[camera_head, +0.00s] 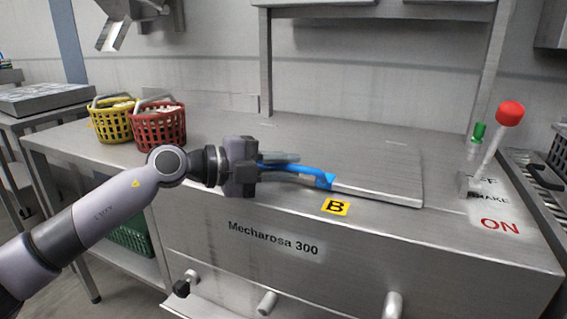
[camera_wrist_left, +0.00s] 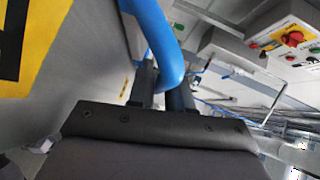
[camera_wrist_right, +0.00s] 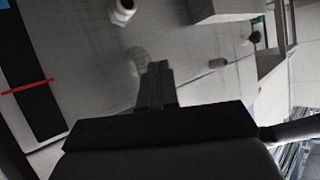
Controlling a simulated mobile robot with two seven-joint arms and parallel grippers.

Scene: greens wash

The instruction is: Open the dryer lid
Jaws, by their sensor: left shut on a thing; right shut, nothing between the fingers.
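The dryer lid (camera_head: 380,176) is a flat metal plate lying on top of the steel machine marked "Mecharosa 300". A blue handle (camera_head: 312,168) runs along its front edge, above a yellow "B" label. My left gripper (camera_head: 275,168) is shut on the blue handle at its left part. In the left wrist view the blue handle (camera_wrist_left: 152,35) passes between the fingers of the left gripper (camera_wrist_left: 162,88). My right gripper (camera_wrist_right: 156,85) shows only in the right wrist view, shut and empty, facing a grey surface with a pale knob.
A red basket (camera_head: 158,125) and a yellow basket (camera_head: 111,122) stand on the machine's left end. Knobs (camera_head: 267,302) stick out of the front.

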